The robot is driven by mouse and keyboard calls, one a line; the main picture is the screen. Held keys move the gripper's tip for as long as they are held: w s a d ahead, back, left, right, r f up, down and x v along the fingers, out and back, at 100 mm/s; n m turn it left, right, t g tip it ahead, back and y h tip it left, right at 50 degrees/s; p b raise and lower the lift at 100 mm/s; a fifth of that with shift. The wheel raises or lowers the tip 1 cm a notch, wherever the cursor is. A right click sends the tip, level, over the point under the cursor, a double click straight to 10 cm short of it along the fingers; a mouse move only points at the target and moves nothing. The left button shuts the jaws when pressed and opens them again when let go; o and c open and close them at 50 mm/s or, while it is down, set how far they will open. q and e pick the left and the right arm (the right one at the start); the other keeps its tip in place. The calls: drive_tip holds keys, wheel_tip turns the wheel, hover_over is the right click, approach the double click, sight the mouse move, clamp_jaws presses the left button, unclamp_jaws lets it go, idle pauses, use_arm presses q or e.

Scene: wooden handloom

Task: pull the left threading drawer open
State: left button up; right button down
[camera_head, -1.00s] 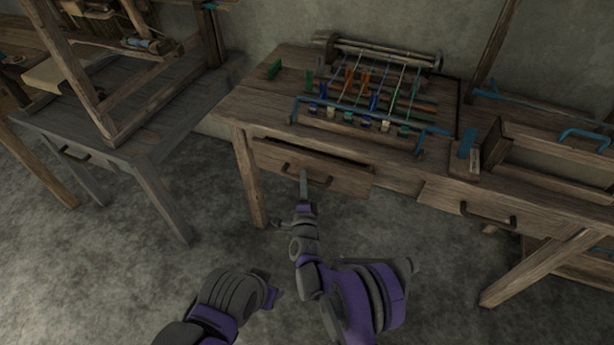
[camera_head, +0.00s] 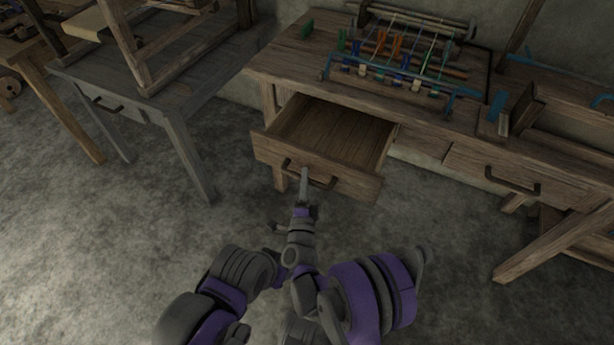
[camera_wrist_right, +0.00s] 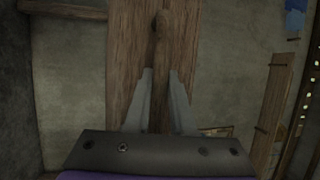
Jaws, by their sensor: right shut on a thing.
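The left threading drawer (camera_head: 315,166) of the wooden table stands well open in the head view, its empty wooden inside showing. Its dark bar handle (camera_head: 325,184) is on the front panel. My right gripper (camera_head: 304,176) is shut on the handle near its middle. In the right wrist view, the two fingers (camera_wrist_right: 160,103) stand on either side of the handle (camera_wrist_right: 161,24), with the wooden drawer front (camera_wrist_right: 122,50) behind. My left arm shows low in the head view, but its fingertips cannot be made out.
The table top (camera_head: 291,52) carries a threading frame (camera_head: 400,75) with coloured threads and bobbins. A second drawer (camera_head: 500,172) at right is nearly closed. A grey table (camera_head: 190,85) with a loom frame stands at left. Floor in front is clear.

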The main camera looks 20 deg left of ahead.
drive_tip(key=c, duration=0.8)
unclamp_jaws()
drive_tip(key=shift+o, duration=0.2)
drive_tip(key=shift+f, duration=0.1)
